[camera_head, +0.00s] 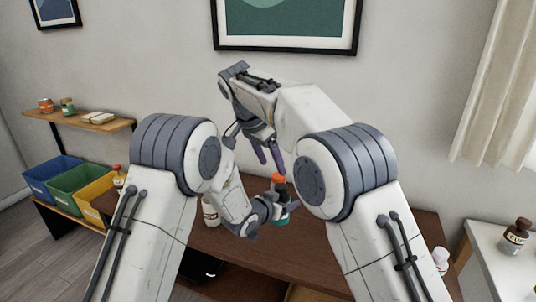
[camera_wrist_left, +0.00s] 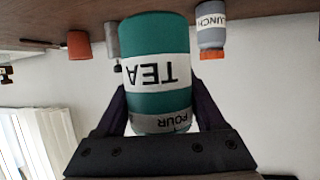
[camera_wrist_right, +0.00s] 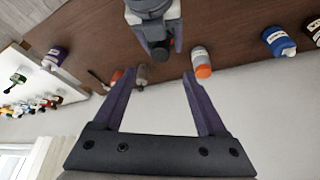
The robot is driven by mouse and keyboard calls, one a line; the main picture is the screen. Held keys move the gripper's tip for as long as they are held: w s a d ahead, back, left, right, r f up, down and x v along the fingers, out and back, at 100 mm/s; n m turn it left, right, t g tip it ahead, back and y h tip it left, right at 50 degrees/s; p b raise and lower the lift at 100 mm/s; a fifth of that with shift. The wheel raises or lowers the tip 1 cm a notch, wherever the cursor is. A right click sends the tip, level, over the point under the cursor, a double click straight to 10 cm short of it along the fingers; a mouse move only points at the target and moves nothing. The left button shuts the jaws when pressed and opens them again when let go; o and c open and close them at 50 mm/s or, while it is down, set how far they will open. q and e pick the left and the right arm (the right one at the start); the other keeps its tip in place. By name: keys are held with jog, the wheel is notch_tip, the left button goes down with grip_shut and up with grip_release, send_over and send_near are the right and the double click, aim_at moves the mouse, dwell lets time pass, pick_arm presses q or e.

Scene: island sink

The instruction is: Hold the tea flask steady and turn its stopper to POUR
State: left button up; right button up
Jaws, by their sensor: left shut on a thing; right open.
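The tea flask (camera_wrist_left: 155,38) is teal with a white TEA label and stands between my left gripper's fingers, upside down in the left wrist view. A grey band marked POUR (camera_wrist_left: 165,122) lies near my gripper's palm; the stopper beyond it is hidden there. My left gripper (camera_head: 280,208) is shut on the flask.
A grey LUNCH jar (camera_wrist_left: 211,28) with an orange lid stands behind the flask. A pale bottle (camera_head: 211,212) is left of it on the brown table (camera_head: 420,228). A white side table (camera_head: 485,240) carries a brown bottle (camera_head: 517,235). Coloured bins (camera_head: 75,182) stand left.

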jog(key=shift+v, duration=1.55)
pick_arm(q)
jog(key=o, duration=1.5)
jog(key=shift+c, duration=0.2)
